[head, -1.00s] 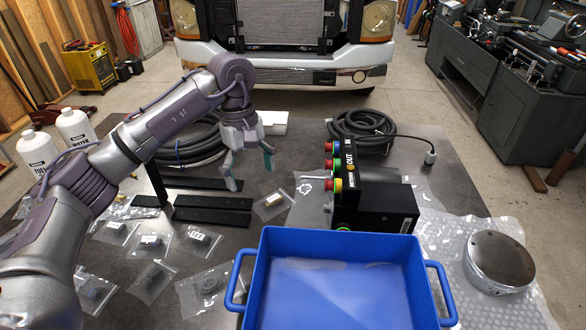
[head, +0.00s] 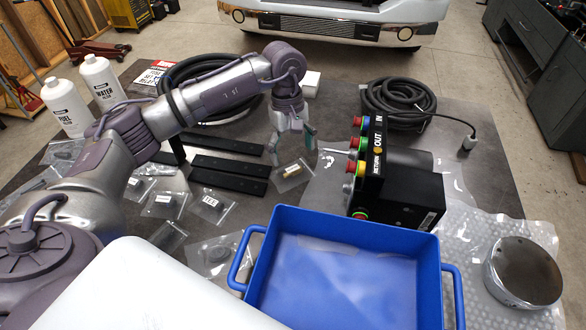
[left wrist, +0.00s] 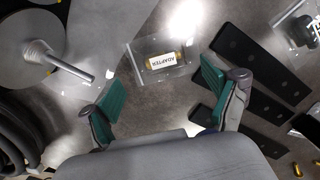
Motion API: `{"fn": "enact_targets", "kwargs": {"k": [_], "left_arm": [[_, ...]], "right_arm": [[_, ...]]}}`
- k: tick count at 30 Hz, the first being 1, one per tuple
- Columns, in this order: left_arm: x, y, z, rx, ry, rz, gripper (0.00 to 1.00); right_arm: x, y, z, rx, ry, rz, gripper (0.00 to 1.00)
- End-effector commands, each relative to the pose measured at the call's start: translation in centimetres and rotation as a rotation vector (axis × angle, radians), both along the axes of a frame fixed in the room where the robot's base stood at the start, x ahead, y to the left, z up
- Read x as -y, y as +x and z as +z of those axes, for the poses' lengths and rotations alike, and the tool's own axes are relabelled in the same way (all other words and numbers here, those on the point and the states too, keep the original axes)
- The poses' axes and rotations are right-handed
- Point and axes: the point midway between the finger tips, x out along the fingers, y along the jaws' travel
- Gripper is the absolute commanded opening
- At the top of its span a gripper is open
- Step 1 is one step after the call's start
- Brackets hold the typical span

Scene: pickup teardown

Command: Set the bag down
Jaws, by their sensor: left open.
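A clear bag (head: 294,175) with a small brass-coloured part and a white label lies flat on the dark table, left of the black control box. In the left wrist view this bag (left wrist: 160,62) reads ADAPTER and lies beyond the fingertips, apart from them. My left gripper (head: 296,149) is open and empty, just above the bag in the head view. Its green-padded fingers also show spread in the left wrist view (left wrist: 164,92). My right gripper is not in view.
A blue tray (head: 350,222) stands in front; the black control box (head: 408,196) with coloured buttons is behind it. Black bars (head: 228,165), several other clear bags (head: 166,204) and hose coils surround the arm. A round metal part (head: 524,272) sits on bubble wrap at right.

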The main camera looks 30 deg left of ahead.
Motion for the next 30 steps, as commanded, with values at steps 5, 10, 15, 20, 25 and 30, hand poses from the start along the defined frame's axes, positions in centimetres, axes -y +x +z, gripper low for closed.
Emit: {"fn": "enact_targets", "kwargs": {"k": [5, 10, 15, 20, 25, 30], "left_arm": [[-0.1, -0.3, -1.8, -0.007, 0.001, 0.002, 0.88], [0.0, -0.4, -4.3, -0.005, 0.000, 0.001, 0.88], [0.1, -0.4, -5.3, 0.000, 0.000, 0.000, 0.88], [0.1, -0.4, -5.3, 0.000, 0.000, 0.000, 0.88], [0.1, -0.4, -5.2, 0.000, 0.000, 0.000, 0.59], [0.1, -0.4, -5.2, 0.000, 0.000, 0.001, 0.31]], "right_arm": [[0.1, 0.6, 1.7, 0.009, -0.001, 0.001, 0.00], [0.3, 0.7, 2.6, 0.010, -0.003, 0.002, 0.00], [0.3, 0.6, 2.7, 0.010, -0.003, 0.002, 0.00], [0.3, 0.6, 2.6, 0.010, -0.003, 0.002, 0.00], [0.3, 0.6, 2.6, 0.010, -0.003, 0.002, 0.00], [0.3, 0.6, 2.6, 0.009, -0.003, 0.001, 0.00]]}}
